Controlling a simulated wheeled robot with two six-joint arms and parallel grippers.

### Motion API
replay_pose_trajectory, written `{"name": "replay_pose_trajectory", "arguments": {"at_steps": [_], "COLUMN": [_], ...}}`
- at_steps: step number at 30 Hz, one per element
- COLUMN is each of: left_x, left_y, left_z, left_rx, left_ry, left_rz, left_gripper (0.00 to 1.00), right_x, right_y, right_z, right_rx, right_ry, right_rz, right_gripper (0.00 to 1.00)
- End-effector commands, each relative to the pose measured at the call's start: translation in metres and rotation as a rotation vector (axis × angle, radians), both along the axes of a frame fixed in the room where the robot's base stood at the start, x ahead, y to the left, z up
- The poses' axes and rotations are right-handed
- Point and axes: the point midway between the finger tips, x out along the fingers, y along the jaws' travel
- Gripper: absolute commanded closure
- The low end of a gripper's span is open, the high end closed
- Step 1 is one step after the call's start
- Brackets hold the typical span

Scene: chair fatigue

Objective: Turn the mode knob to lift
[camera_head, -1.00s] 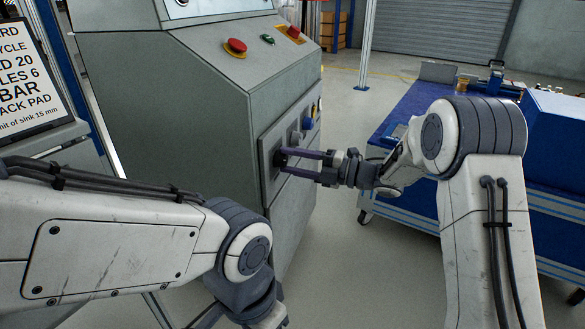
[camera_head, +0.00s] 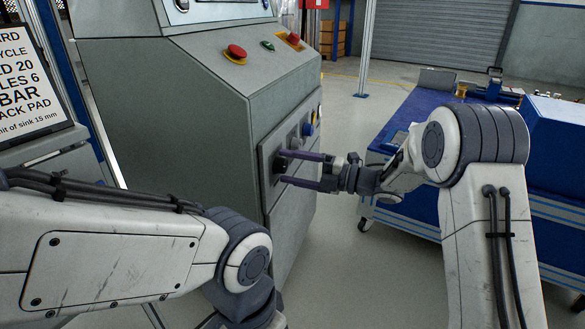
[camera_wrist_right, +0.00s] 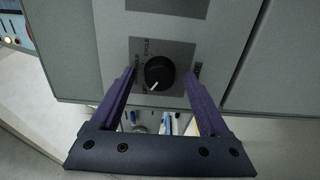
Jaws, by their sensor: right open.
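The mode knob is a round black knob (camera_wrist_right: 159,72) on a grey label plate (camera_wrist_right: 176,50) in the right wrist view. Its white pointer mark points to the lower left of that picture. The word CYCLE reads above it; other lettering at the sides is partly hidden by the fingers. My right gripper (camera_wrist_right: 160,76) is open, with one purple finger on each side of the knob; I see gaps beside it. In the head view the right gripper (camera_head: 281,166) reaches the dark knob (camera_head: 279,163) on the cabinet's side panel. My left gripper is out of view.
The grey cabinet (camera_head: 190,100) has a red button (camera_head: 236,53) on its sloped top. Other controls, one blue (camera_head: 308,129), sit beside the knob. A blue bench (camera_head: 415,105) stands at right. A sign (camera_head: 30,75) stands at left. Floor between cabinet and bench is clear.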

Motion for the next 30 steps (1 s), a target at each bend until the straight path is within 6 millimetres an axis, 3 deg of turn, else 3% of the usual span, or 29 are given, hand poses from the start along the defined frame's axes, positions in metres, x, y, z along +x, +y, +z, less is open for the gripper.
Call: {"name": "replay_pose_trajectory", "arguments": {"at_steps": [5,19,30], "left_x": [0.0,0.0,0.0], "left_y": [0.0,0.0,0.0], "left_z": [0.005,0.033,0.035], "left_rx": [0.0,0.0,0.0], "left_ry": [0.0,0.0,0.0], "left_rz": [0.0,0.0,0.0], "left_gripper": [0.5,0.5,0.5], "right_x": [-0.002,-0.028,-0.033], "right_y": [-0.009,-0.088,-0.1], "right_z": [0.002,0.002,0.0], "right_rx": [-0.001,0.001,0.0], "right_ry": [0.001,0.002,0.0], "right_rz": [-0.003,-0.004,0.0], "right_gripper": [0.21,0.21,0.21]}}
